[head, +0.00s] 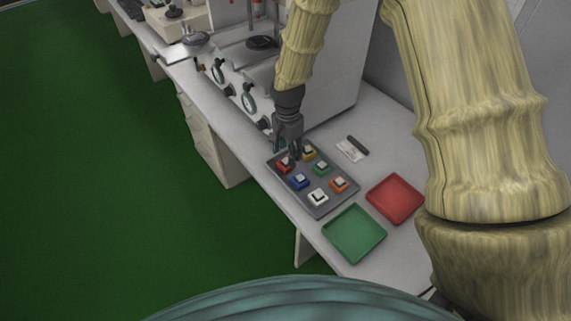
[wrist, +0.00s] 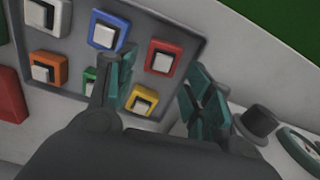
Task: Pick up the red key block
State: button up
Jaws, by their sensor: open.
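The red key block (head: 284,165) sits at the far left corner of the grey key plate (head: 319,210), with a pale square cap on top. In the wrist view the red key block (wrist: 161,57) lies in the gap between the fingers, toward their tips. My gripper (head: 288,152) is open and points down just over that corner, partly covering the block in the head view. In the wrist view the teal fingers of my gripper (wrist: 160,75) stand either side of the gap, with nothing held. I cannot tell its exact height above the block.
Beside it are the yellow block (wrist: 140,100) and blue block (wrist: 106,34). Green, orange and white blocks also sit on the plate. A red tray (head: 395,198) and green tray (head: 354,233) lie nearer. A machine with gauges (head: 249,98) stands behind.

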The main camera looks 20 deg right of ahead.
aim_at(286, 160)
jog(key=shift+w+a+f+p, duration=0.1)
jog(key=shift+f+p, duration=0.35)
jog(key=shift+f, duration=0.9)
jog(key=shift+a+f+p, duration=0.1)
jog(key=shift+f+p, duration=0.3)
jog(key=shift+f, duration=0.9)
jog(key=c, duration=0.8)
